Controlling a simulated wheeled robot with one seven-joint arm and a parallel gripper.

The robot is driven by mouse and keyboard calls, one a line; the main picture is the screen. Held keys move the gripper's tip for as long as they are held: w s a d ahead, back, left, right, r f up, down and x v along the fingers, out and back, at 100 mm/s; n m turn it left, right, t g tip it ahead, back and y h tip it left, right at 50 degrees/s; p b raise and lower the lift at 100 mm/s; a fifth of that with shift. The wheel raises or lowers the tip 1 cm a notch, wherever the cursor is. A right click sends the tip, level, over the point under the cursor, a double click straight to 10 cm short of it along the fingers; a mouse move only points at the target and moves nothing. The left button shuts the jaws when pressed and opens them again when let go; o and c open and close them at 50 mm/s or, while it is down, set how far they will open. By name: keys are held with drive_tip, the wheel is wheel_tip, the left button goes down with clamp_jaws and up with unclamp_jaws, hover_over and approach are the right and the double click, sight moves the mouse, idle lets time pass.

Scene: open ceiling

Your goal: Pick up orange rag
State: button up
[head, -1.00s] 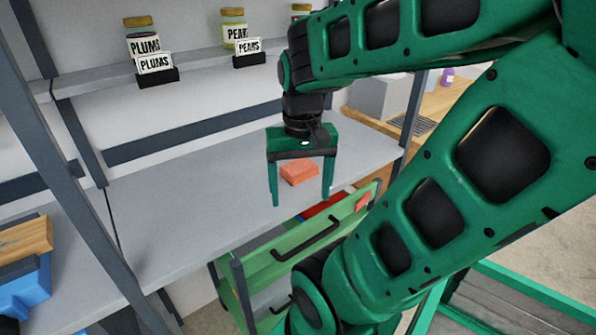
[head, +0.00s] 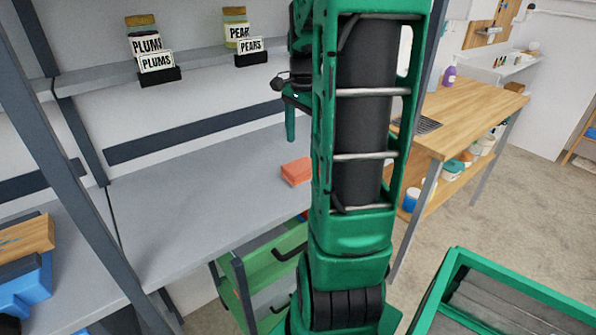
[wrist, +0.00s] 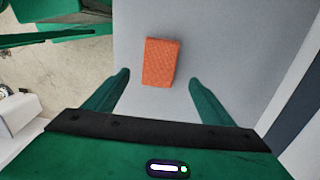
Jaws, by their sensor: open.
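The orange rag (head: 296,171) is a small folded block lying on the grey shelf board near its front edge. My arm covers its right side in the head view. In the wrist view the whole rag (wrist: 161,62) shows, just beyond the fingertips and between their lines. My gripper (wrist: 159,79) is open and empty, with one finger on each side. In the head view only one finger shows, above and behind the rag; the other is hidden behind my arm.
The grey shelf (head: 190,205) is otherwise clear. An upper shelf holds jars labelled plums (head: 143,40) and pears (head: 237,30). A green drawer unit (head: 270,265) stands below the shelf. A blue bin (head: 22,285) is at left, a wooden workbench (head: 450,115) at right.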

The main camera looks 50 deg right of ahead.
sight(301, 165)
drive_tip(key=shift+a+f, duration=0.2)
drive_tip(key=shift+f, duration=1.45)
drive_tip(key=shift+a+f, duration=0.15)
drive_tip(key=shift+f, duration=1.45)
drive_tip(key=shift+c, duration=0.7)
drive_tip(key=c, duration=1)
